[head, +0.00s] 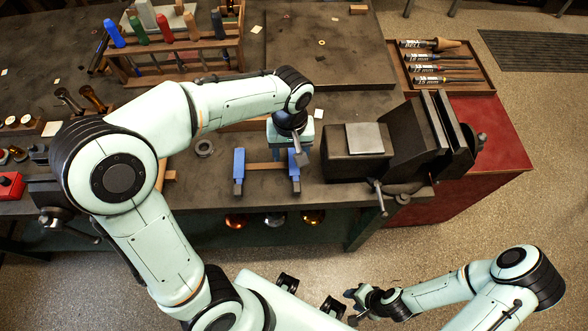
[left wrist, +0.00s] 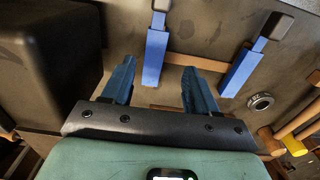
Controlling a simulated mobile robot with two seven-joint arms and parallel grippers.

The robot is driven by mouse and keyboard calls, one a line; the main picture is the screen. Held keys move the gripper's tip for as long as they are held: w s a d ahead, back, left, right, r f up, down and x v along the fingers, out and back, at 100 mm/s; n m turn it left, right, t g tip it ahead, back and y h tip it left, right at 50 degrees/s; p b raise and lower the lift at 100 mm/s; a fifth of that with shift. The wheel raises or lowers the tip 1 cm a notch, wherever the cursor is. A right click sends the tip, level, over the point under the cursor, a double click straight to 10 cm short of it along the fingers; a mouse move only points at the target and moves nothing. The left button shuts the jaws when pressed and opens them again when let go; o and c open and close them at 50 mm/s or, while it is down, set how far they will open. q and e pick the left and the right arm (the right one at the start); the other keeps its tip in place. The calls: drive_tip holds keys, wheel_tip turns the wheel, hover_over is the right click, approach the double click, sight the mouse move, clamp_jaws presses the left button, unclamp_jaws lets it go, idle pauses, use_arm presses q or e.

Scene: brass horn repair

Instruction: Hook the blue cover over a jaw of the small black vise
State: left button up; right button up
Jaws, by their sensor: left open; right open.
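Two blue covers with dark ends lie side by side on the bench across a thin wooden strip, one on the left (head: 238,165) and one on the right (head: 294,172). They also show in the left wrist view, the right one (left wrist: 156,50) and the left one (left wrist: 243,70). My left gripper (head: 290,152) is open and empty above the right cover, whose near end shows between the fingers (left wrist: 158,68). A smaller dark vise (head: 48,195) is at the bench's left edge, partly hidden by my left arm. My right gripper (head: 356,304) is open, off the bench, over the floor.
A large black vise (head: 345,168) with a metal plate (head: 365,138) stands right of the covers. A tool rack (head: 180,65) is at the back left and a tray (head: 490,85) at the back right. A grey ring (head: 204,148) lies left of the covers.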

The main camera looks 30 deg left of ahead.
sight(294, 166)
use_arm(q)
drive_tip(key=f, duration=0.2)
drive_tip(key=d+f, duration=0.1)
drive_tip(key=f, duration=0.1)
drive_tip(key=shift+s+f, duration=0.1)
drive_tip(key=shift+f, duration=0.5)
clamp_jaws()
